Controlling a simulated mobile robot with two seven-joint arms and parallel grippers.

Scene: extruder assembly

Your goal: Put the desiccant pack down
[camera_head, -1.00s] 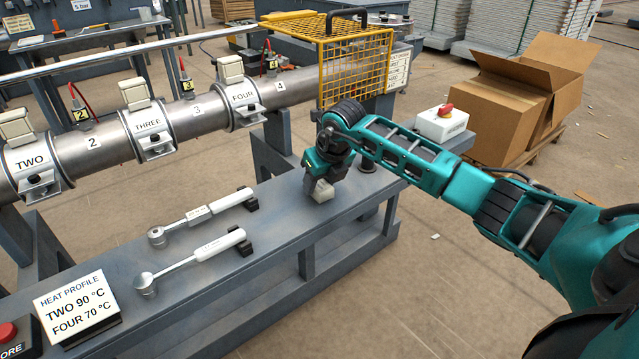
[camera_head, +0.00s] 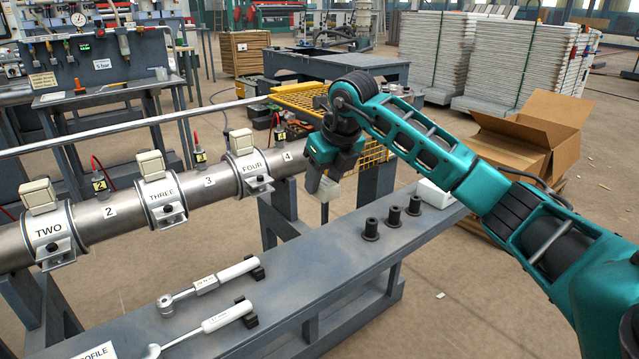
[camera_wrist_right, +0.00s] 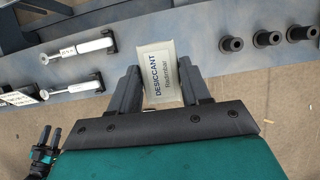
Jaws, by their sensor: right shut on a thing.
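The desiccant pack (camera_wrist_right: 158,74) is a small pale block with a label reading DESICCANT. In the right wrist view it sits between the two fingers of my right gripper (camera_wrist_right: 162,92), which is shut on it. In the head view the right gripper (camera_head: 332,178) hangs fingers-down above the bench's far edge with the pale pack (camera_head: 327,188) at its tips, apart from the bench top. My left gripper does not show in the head view; a dark gripper (camera_wrist_right: 44,150) shows small at the lower left of the right wrist view, its jaw state unclear.
The grey bench (camera_head: 300,275) bears two wrenches (camera_head: 215,282) and several black cylindrical pegs (camera_head: 371,229). A white box (camera_head: 436,196) stands at its right end. The steel barrel (camera_head: 110,215) and yellow guard (camera_head: 375,157) lie behind. The bench top between wrenches and pegs is clear.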

